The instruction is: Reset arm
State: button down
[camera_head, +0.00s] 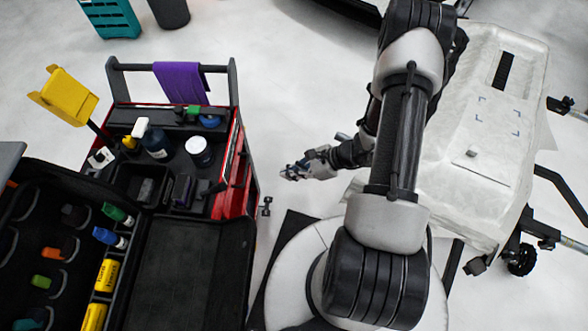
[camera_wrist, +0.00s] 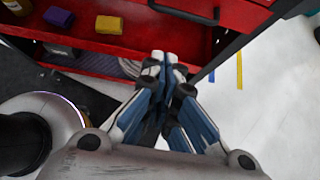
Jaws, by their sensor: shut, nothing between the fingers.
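My gripper (camera_head: 292,172) hangs over the floor between the red tool cart (camera_head: 229,172) and the stand with the white wrapped panel (camera_head: 480,175). In the wrist view my gripper (camera_wrist: 163,58) has its blue and white fingers together, with nothing between them. The fingertips point at the red shelves of the cart (camera_wrist: 120,42), which lie beyond them. My arm bends down from the top of the head view, on the right of the cart.
A purple cloth (camera_head: 181,82) hangs on the cart's handle. A white tub (camera_head: 199,151) and bottles stand on its top. A purple block (camera_wrist: 58,17) and a yellow block (camera_wrist: 109,25) lie on a shelf. An open black case (camera_head: 190,262) is at lower left.

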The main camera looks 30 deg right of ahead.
jog(key=shift+s+d+r, duration=0.15)
jog(key=shift+d, duration=0.05)
jog(key=a+r+n+g, duration=0.1)
jog(key=a+r+n, duration=0.1)
jog(key=r+n, duration=0.35)
jog(key=a+r+n+g+h, duration=0.1)
jog(key=a+r+n+g, duration=0.15)
jog(key=r, duration=0.65)
jog(key=a+r+n, duration=0.2)
jog(key=r+n, duration=0.2)
jog(key=r, duration=0.3)
jog(key=s+r+n+t+h, duration=0.3)
jog(key=s+r+n+h, duration=0.4)
jog(key=s+r+n, duration=0.5)
notch_tip(320, 180, up, 5)
jog(key=shift+s+d+f+h, duration=0.2)
jog(key=shift+s+h, duration=0.1)
jog(key=shift+s, duration=0.6)
jog(key=shift+s, duration=0.1)
